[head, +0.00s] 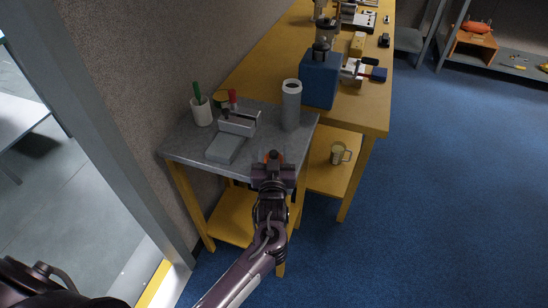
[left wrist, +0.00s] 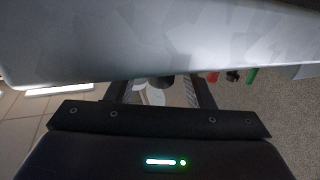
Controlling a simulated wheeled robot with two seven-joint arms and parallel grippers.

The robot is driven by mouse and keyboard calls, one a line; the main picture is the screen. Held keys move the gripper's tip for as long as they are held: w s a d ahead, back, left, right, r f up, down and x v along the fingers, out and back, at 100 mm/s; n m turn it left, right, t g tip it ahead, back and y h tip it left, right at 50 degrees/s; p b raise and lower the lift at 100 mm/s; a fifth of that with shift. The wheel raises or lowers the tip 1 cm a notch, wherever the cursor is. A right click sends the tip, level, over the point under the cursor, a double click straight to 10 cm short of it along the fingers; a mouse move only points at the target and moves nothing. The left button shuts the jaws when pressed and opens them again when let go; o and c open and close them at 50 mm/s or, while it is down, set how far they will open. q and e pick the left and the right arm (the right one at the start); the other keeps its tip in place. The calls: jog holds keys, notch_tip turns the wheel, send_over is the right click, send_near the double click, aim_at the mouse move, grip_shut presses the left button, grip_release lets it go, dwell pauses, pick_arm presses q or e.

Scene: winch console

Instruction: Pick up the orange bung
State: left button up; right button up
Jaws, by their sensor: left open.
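I cannot tell whether the fingers touch the bung. My right gripper is not in view.
A grey cylinder (head: 290,105), a grey clamp-like device (head: 227,146) and a white cup (head: 201,112) with a green marker stand on the grey-topped table. A blue block (head: 320,79) sits on the yellow bench behind. A mug (head: 338,154) stands on the lower shelf.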

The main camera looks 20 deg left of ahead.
pick_arm(q)
jog(key=shift+w+a, duration=0.1)
jog(key=shift+w, duration=0.15)
grip_shut()
